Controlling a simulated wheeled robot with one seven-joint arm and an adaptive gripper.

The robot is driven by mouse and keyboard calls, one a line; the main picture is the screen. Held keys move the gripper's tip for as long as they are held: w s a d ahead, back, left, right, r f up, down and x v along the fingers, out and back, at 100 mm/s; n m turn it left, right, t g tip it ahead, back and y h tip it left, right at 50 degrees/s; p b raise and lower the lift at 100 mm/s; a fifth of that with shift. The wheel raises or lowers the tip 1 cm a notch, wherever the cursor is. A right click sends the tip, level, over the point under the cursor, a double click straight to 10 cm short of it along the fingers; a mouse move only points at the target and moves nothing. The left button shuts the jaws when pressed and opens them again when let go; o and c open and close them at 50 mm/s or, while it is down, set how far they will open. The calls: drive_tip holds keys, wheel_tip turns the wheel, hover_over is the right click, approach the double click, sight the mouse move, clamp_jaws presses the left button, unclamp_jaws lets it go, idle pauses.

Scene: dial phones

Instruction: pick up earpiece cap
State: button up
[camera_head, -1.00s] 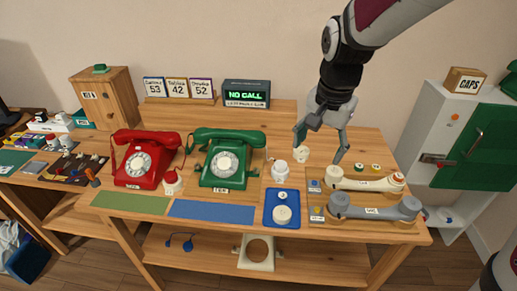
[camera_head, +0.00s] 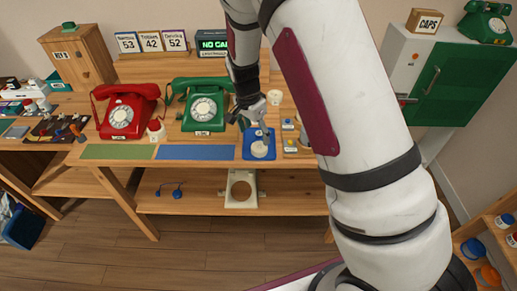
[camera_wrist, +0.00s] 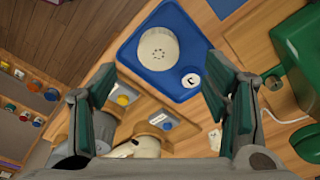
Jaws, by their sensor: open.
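A round cream cap with small holes in its face, which looks like the earpiece cap (camera_wrist: 157,52), lies in the blue tray (camera_wrist: 131,50). In the head view the same cap (camera_head: 259,150) sits toward the front of the blue tray (camera_head: 249,156). A small white disc with a dark mark (camera_wrist: 191,80) lies beside it in the tray. My gripper (camera_head: 254,123) is open and empty above the back part of the tray. In the wrist view its spread fingers (camera_wrist: 158,84) point toward the tray, with the cap ahead, apart from both fingers.
The green phone (camera_head: 203,108) stands left of my gripper, the red phone (camera_head: 122,114) farther left. My arm hides the table's right part. A blue mat (camera_head: 195,153) left of the tray is clear.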

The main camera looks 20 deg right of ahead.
sight(259, 147)
drive_tip(key=shift+w+d+f, duration=0.1)
drive_tip(key=shift+d+f, duration=0.15)
drive_tip(key=shift+f, duration=0.9)
drive_tip(key=shift+w+d+f, duration=0.1)
drive_tip(key=shift+d+f, duration=0.1)
drive_tip(key=shift+f, duration=1)
drive_tip(key=shift+w+d+f, duration=0.1)
drive_tip(key=shift+d+f, duration=0.15)
drive_tip(key=shift+f, duration=0.9)
drive_tip(key=c, duration=1)
